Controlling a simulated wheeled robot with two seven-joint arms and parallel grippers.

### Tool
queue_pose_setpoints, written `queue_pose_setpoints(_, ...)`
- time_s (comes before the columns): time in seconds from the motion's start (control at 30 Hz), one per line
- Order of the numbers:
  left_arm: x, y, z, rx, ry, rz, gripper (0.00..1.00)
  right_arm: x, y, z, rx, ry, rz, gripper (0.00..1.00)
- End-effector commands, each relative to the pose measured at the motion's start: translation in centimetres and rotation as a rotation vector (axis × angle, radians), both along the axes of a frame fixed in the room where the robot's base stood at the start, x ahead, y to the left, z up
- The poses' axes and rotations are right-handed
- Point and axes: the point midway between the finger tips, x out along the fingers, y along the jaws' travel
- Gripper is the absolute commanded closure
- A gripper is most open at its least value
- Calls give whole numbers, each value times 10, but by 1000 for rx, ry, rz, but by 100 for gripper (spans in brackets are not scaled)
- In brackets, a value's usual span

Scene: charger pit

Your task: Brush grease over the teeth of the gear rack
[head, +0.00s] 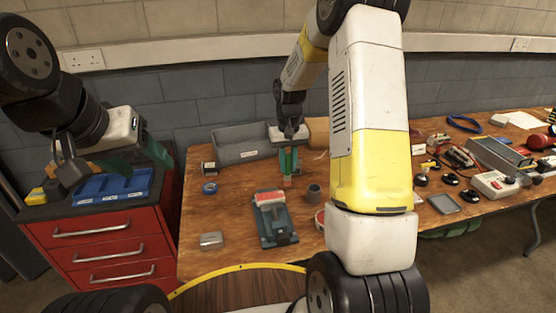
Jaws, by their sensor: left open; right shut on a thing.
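A blue-grey vise-like fixture (278,232) stands on the wooden table, with a pale and reddish block (269,198) across its top. This may be the gear rack; its teeth are too small to make out. My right gripper (288,170) points down just behind and to the right of the block, apart from it. It is shut on a small, mostly hidden thing, perhaps the brush, with a reddish end (287,182) showing below the fingers. A red and white tin (320,218) is partly hidden by my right arm. My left gripper (148,160) is open, above the red cabinet.
A grey cup (313,192) stands right of the fixture. A metal tin (211,240) and blue tape roll (210,188) lie left. A grey bin (240,145) stands behind. A blue tray (108,187) sits on the red cabinet (105,240). Clutter fills the table's right part.

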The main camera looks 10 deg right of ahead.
Motion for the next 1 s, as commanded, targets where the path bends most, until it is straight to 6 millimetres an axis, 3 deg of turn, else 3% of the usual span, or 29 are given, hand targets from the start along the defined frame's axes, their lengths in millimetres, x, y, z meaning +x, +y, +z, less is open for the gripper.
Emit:
queue_pose_setpoints(0.43,0,0,0,0,0,0,39,-5,1,38,1,0,0,100)
queue_pose_setpoints(1.0,0,0,0,0,0,0,39,-5,1,41,1,1,0,100)
